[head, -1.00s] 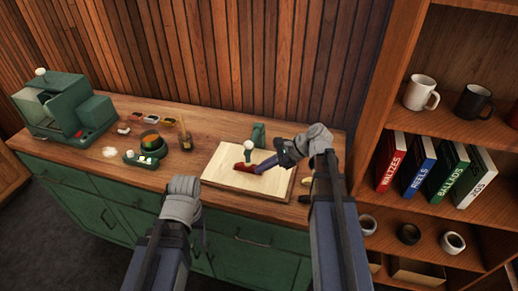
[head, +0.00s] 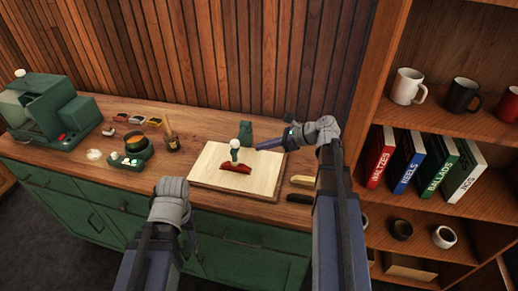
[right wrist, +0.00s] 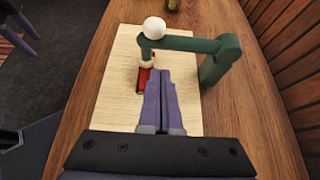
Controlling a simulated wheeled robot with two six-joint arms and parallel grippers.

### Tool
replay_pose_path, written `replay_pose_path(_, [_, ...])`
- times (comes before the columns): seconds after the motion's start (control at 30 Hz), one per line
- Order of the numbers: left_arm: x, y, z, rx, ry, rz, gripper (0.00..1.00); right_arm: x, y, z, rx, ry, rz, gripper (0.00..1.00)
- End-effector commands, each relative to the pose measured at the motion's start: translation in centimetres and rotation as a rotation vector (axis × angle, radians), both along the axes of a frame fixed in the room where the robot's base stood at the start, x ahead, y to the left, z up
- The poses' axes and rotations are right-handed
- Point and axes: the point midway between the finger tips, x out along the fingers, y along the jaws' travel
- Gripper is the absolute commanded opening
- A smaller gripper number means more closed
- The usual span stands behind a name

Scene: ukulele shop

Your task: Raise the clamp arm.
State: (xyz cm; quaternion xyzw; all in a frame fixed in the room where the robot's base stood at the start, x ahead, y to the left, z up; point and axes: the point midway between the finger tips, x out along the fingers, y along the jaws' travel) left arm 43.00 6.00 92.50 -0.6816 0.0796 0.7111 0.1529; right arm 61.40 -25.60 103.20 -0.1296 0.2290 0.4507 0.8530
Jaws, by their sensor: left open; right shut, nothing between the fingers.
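The green clamp (head: 246,131) stands at the back of a pale wooden board. In the right wrist view, its green arm (right wrist: 190,43) runs level from the post to a white ball knob (right wrist: 154,28), and its tip is down over a red piece (right wrist: 143,82). The red piece also shows on the board in the head view (head: 236,168). My right gripper (head: 260,147) is shut and empty, its blue fingertips just beside the clamp. In the right wrist view its fingertips (right wrist: 160,73) lie close to the arm; contact is unclear. My left gripper (head: 170,187) is open, in front of the bench, its fingers mostly hidden.
The pale board (head: 210,172) lies on the wooden bench (head: 110,165). Tools with yellow and black handles (head: 301,181) lie right of it. A shelf (head: 440,120) with mugs and books bounds the right.

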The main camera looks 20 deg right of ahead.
Motion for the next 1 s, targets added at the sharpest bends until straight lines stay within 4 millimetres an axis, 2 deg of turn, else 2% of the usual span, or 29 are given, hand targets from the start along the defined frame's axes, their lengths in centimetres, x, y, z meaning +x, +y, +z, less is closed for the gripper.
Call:
replay_pose_path(0.03, [0.0, 0.0, -1.0, 0.0, 0.0, 0.0, 0.57, 0.5, 0.8, -1.0, 0.0, -0.001, 0.003, 0.0])
replay_pose_path(0.1, [0.0, 0.0, -1.7, 0.0, 0.0, 0.0, 0.57, 1.2, 1.7, -1.7, -0.001, -0.001, 0.004, 0.0])
replay_pose_path(0.43, [0.0, 0.0, -3.8, 0.0, 0.0, 0.0, 0.57, 3.4, 4.9, -3.8, 0.0, 0.0, 0.001, 0.0])
replay_pose_path(0.6, [0.0, 0.0, -4.1, 0.0, 0.0, 0.0, 0.57, 3.8, 5.6, -4.1, 0.0, 0.0, 0.001, 0.0])
replay_pose_path(1.0, [0.0, 0.0, -4.0, 0.0, 0.0, 0.0, 0.57, 3.9, 5.7, -4.0, 0.0, 0.0, 0.001, 0.0])
